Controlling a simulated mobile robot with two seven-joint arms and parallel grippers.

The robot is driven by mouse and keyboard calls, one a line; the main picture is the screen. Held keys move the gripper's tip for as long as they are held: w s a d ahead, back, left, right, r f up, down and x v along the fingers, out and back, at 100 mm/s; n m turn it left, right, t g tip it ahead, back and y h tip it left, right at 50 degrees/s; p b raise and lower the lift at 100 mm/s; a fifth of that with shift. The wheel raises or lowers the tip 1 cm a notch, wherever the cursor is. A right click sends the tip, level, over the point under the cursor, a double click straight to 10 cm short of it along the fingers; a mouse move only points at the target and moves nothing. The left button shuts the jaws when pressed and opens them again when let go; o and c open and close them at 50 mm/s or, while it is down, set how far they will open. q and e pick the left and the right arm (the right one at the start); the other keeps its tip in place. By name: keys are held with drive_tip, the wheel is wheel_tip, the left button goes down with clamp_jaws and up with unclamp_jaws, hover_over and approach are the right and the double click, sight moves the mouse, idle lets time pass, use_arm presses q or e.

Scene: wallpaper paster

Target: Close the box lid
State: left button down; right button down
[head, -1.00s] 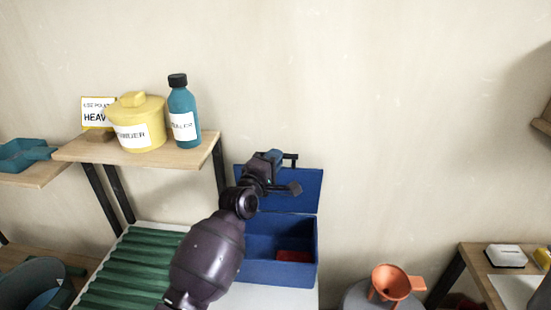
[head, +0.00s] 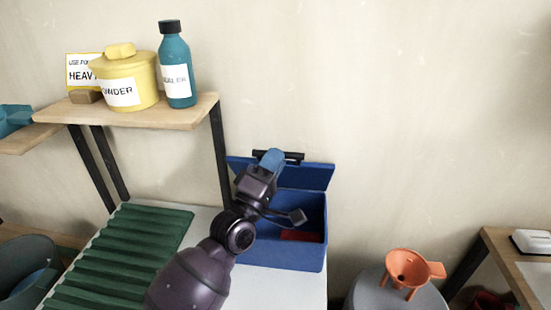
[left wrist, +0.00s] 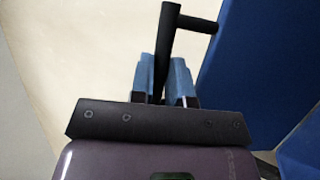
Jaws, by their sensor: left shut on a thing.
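The blue box (head: 285,256) stands on the white-topped table against the wall, with its inside showing and a red thing (head: 300,235) in it. A black bar handle (head: 298,158) sits on the lid's upper edge. My left gripper (head: 272,160) is shut on the handle. In the left wrist view, the black handle (left wrist: 166,45) stands between the blue fingertips (left wrist: 162,85), with the blue lid (left wrist: 260,75) to the right. My right gripper is not in view.
A green ribbed mat (head: 125,255) lies left of the box. A wooden shelf (head: 140,112) above holds a yellow powder pot (head: 125,75), a teal bottle (head: 176,70) and a sign. An orange funnel (head: 408,268) stands on a grey round top at right.

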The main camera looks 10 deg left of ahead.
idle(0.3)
use_arm(q)
drive_tip(key=c, duration=1.1)
unclamp_jaws()
drive_tip(key=v, duration=1)
drive_tip(key=shift+s+f+b, duration=0.25)
drive_tip(key=shift+s+b, duration=0.05)
drive_tip(key=shift+b, duration=0.15)
drive_tip(key=shift+a, duration=0.15)
